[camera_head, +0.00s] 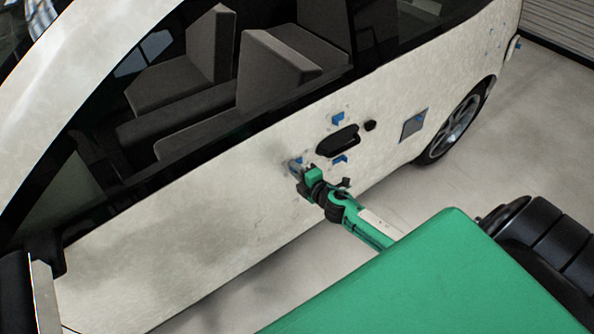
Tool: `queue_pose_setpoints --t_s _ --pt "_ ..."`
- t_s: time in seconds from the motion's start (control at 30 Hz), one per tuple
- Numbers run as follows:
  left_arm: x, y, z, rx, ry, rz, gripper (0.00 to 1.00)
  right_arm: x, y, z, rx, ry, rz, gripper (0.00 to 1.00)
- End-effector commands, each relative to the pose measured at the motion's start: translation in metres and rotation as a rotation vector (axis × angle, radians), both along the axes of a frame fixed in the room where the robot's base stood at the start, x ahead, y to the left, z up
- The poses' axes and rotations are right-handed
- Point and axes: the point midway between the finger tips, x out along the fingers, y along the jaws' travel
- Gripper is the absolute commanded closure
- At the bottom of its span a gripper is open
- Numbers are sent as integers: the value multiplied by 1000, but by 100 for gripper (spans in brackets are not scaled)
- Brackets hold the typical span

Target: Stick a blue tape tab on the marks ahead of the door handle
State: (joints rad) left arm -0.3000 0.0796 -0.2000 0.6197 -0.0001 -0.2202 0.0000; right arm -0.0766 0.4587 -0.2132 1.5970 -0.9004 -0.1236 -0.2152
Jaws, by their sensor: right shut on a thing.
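The black door handle (338,141) sits on the dusty white car door (215,225). One blue tape tab (338,118) is stuck above the handle and another blue tab (340,159) below it. My right gripper (299,169) is at the door panel, left of the handle and a little lower. It is shut on a small blue tape tab (295,162) that shows at its fingertips. The tab is at or very near the panel; I cannot tell if it touches. Any marks under it are hidden. My left gripper is not in view.
A black round part (370,126) lies right of the handle. A grey-blue square patch (413,124) with a blue tab is farther right, near the wheel (459,122). The window opening above the door shows grey seats (275,70). Bare floor (540,130) lies right of the car.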

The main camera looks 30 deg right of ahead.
Motion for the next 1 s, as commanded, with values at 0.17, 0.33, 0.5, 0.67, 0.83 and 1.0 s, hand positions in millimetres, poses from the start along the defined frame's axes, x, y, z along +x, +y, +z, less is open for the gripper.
queue_pose_setpoints --t_s 0.17,0.33,0.5,0.67,0.83,1.0 --pt "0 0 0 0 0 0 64 1 0 1 0 -2 0 100" --pt "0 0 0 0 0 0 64 1 0 1 -1 -2 0 63" --pt "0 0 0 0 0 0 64 1 0 1 -1 -1 0 53" --pt "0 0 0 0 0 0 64 -1 0 0 -1 -1 0 53" --pt "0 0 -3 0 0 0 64 -14 -2 1 -2 1 0 53" --pt "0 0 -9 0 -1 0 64 -42 -4 5 -2 1 1 53"
